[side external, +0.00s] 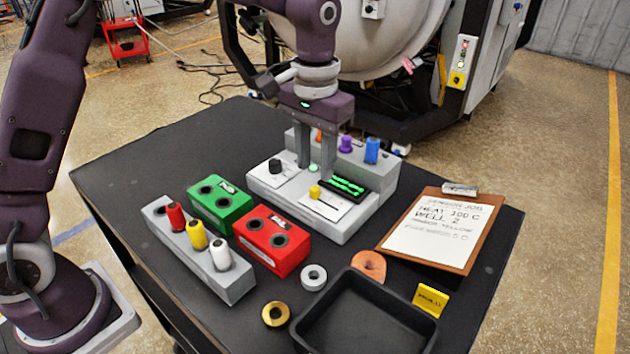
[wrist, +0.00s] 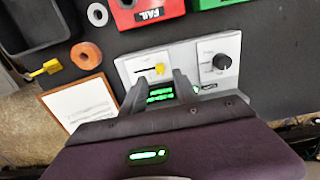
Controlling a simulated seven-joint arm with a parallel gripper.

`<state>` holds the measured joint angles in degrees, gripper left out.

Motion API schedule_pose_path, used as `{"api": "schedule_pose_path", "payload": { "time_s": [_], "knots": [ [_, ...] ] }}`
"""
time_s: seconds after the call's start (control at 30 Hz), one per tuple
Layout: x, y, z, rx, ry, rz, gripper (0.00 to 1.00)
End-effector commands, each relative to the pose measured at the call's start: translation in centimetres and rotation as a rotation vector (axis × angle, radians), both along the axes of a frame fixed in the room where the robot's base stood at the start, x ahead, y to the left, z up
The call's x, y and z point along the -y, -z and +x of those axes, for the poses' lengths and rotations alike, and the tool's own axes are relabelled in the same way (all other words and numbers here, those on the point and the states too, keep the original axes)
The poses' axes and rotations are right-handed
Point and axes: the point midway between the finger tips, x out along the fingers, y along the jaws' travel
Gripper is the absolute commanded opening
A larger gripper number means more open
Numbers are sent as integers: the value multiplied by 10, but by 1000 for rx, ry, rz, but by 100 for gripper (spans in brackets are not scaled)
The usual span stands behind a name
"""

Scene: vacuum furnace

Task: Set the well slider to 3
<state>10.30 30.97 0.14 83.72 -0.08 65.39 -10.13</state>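The grey control unit (side external: 347,230) stands on the black table. On its white plate (side external: 337,206) the well slider, a yellow knob (side external: 315,191), sits near the dial-side end of its slot. In the wrist view the knob (wrist: 159,69) is near the right end of the slot on the white plate (wrist: 131,67); scale marks are too small to read. My gripper (side external: 316,170) points down above the unit, behind the knob and apart from it. Its fingers are spread with nothing between them; the green display (wrist: 160,92) shows between them in the wrist view.
A black dial (side external: 274,164) sits left of the slider. Green (side external: 219,214) and red (side external: 287,262) blocks and a grey rack (side external: 160,222) with coloured plugs stand to the left. A clipboard (side external: 464,190) reading "WELL 2" lies right. A black tray (side external: 310,340) is in front.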

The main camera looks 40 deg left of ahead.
Motion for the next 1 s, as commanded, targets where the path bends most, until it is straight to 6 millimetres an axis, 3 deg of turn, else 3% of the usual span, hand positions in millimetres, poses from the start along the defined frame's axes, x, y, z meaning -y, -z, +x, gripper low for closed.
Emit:
{"api": "schedule_pose_path", "payload": {
  "time_s": [0.1,0.23,0.53,0.57,0.73,1.0],
  "knots": [
    [-1,24,-1,-4,0,1,36],
    [-1,42,-1,-1,0,0,36],
    [0,49,0,1,0,0,36],
    [0,49,0,2,0,0,34],
    [0,49,0,1,0,0,1],
    [-1,49,0,1,0,0,0]
  ]
}}
